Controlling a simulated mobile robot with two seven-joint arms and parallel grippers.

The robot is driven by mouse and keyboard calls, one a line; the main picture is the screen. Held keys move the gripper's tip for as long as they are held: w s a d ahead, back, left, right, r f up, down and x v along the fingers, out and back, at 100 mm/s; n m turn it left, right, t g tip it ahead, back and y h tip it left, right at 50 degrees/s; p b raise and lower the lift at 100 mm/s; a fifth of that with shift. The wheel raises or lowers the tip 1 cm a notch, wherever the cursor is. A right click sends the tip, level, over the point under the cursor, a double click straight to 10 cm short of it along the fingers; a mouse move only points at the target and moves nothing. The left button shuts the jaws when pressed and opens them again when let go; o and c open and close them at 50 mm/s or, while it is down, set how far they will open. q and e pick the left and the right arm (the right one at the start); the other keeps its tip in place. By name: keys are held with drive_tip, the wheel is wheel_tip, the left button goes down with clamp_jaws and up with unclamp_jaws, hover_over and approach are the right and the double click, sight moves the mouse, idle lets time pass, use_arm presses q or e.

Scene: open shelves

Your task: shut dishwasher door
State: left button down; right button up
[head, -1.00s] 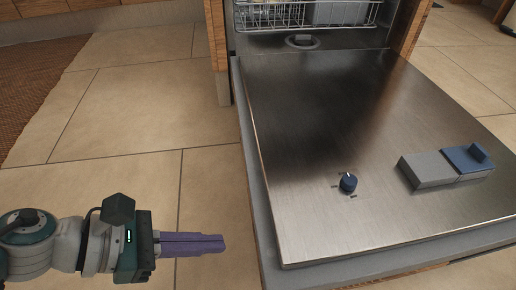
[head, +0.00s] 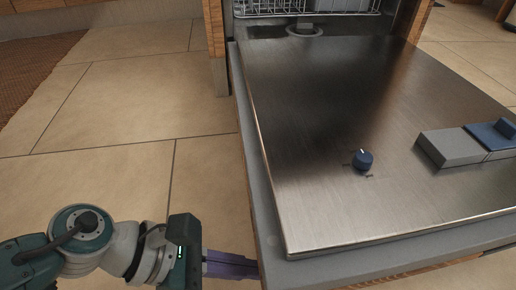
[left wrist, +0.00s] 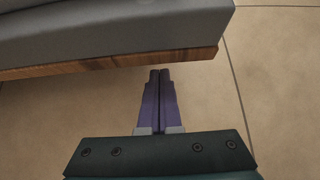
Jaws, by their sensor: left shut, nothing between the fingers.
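The dishwasher door (head: 340,110) lies folded down flat, its steel inner face up, with a blue knob (head: 363,160) and a grey and blue dispenser (head: 450,147) on it. My left gripper (head: 250,266) is shut and empty, low at the door's near left corner. In the left wrist view, its purple fingers (left wrist: 160,78) point at the door's wood-faced edge (left wrist: 110,65), with the tips close to it. I cannot tell whether they touch. My right gripper is not in view.
The dishwasher's opening with a white wire rack (head: 300,8) is at the top. A wooden cabinet side (head: 214,35) stands left of it. Tiled floor (head: 120,110) left of the door is clear. A brown woven rug (head: 30,85) lies at far left.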

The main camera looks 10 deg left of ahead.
use_arm(q)
wheel_tip(320, 180, up, 2)
idle(0.5)
